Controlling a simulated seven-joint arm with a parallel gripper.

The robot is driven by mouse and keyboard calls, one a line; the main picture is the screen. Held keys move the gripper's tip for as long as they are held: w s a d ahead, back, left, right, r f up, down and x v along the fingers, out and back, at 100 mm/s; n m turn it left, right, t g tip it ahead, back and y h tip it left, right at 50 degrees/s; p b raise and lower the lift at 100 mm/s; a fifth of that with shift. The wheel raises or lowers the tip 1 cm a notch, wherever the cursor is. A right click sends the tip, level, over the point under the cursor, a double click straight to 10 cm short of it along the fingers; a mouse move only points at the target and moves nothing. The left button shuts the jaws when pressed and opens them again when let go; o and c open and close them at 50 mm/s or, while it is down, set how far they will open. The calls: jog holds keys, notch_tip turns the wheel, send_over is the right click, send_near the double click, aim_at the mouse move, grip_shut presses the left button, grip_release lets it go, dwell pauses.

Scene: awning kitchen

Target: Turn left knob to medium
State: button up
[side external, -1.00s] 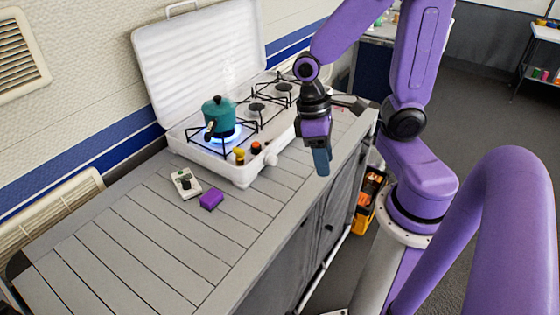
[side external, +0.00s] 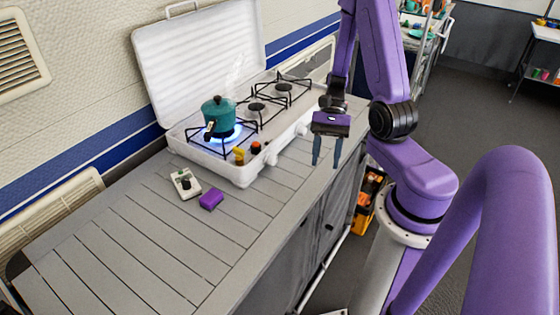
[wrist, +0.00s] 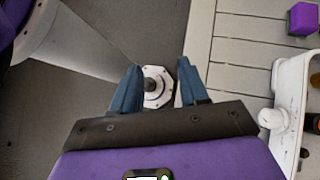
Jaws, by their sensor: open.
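A white camping stove (side external: 217,171) with its lid up stands on the grey slatted counter. The left knob (side external: 271,160) is white and sits on the stove's front face; its pointer setting is too small to read. Another white knob (side external: 302,130) sits farther right. A blue flame burns under a teal pot (side external: 219,117) on the left burner. My gripper (side external: 326,165) is open and empty, pointing down in front of the stove, apart from both knobs. In the wrist view my gripper (wrist: 160,68) is over the floor, with a white stove knob (wrist: 270,117) to its right.
A yellow-topped shaker (side external: 239,155) and an orange-topped one (side external: 256,148) stand by the stove's front edge. A purple block (side external: 211,199) and a small white device with a dark knob (side external: 186,184) lie on the counter. The counter's left part is clear.

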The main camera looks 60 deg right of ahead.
jog(key=d+f+m+t+y, duration=0.2)
jog(key=m+t, duration=0.2)
jog(key=m, duration=0.3)
jog(key=m+t+h, duration=0.7)
jog(key=m+t, duration=0.6)
jog(key=m, duration=0.7)
send_near(276, 161)
jog(key=x, duration=0.8)
jog(key=shift+w+f, duration=0.1)
jog(key=shift+w, duration=0.25)
jog(key=c, duration=0.8)
